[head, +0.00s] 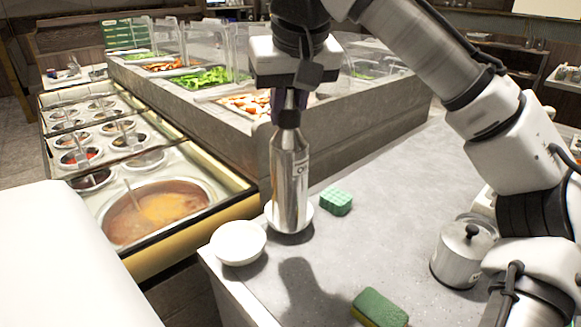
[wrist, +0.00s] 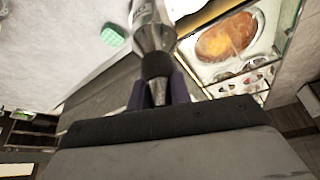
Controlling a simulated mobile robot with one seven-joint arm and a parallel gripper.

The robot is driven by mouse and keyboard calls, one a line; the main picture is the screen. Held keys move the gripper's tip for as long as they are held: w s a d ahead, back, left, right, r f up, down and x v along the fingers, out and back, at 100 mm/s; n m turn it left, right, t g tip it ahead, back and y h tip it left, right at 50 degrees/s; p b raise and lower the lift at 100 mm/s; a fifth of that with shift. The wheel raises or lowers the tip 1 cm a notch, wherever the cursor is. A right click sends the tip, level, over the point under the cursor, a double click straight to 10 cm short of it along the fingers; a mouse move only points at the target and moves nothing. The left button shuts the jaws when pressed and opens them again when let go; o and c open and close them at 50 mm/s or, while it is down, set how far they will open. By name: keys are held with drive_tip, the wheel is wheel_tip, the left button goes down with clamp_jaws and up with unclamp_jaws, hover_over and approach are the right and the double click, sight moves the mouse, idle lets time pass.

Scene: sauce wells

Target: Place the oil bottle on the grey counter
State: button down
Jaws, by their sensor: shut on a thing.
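A silver metal bottle (head: 290,180) with a dark neck, which I take as the oil bottle, is upright under my gripper (head: 288,103) in the head view. My gripper is shut on its neck from above. The bottle (wrist: 152,28) also shows in the wrist view, between the dark fingers of my gripper (wrist: 159,92). The bottle overlaps a white bowl (head: 305,220) in the head view. I cannot tell whether its base touches the bowl or the grey counter (head: 380,215). The base is out of frame in the wrist view.
Another white bowl (head: 238,243) stands at the counter's left corner. A green sponge (head: 336,202), a green-yellow sponge (head: 379,308) and a lidded metal pot (head: 463,252) lie around. Soup and sauce wells (head: 158,208) are left. A glass-guarded salad bar stands behind. The counter's middle is clear.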

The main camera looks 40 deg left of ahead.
sight(288, 164)
wheel_tip(288, 164, down, 10)
idle(0.5)
drive_tip(key=c, duration=1.3)
unclamp_jaws()
drive_tip(key=v, duration=1.2)
drive_tip(key=shift+b, duration=0.3)
